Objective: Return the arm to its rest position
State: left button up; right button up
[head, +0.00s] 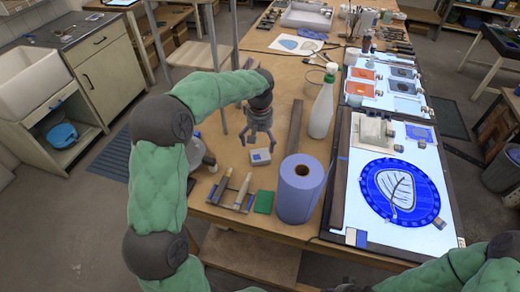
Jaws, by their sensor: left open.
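My left arm comes in from the lower left and reaches over the wooden workbench (288,75). My left gripper (258,146) points down with its fingers apart and nothing between them. It is just above or behind a small white box with a blue mark (260,158); I cannot tell the exact gap. My right arm (460,265) lies along the bottom right edge of the view. Its gripper is not visible.
A blue paper roll (302,190) and a white spray bottle (322,105) stand right of my left gripper. A tool tray (232,192) and green pad (263,202) lie in front. A lit panel (360,220) bears a blue round glass piece with a leaf (380,190).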

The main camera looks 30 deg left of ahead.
pick_arm(q)
jog(key=shift+r, duration=2.25)
jog(key=shift+r, duration=0.1)
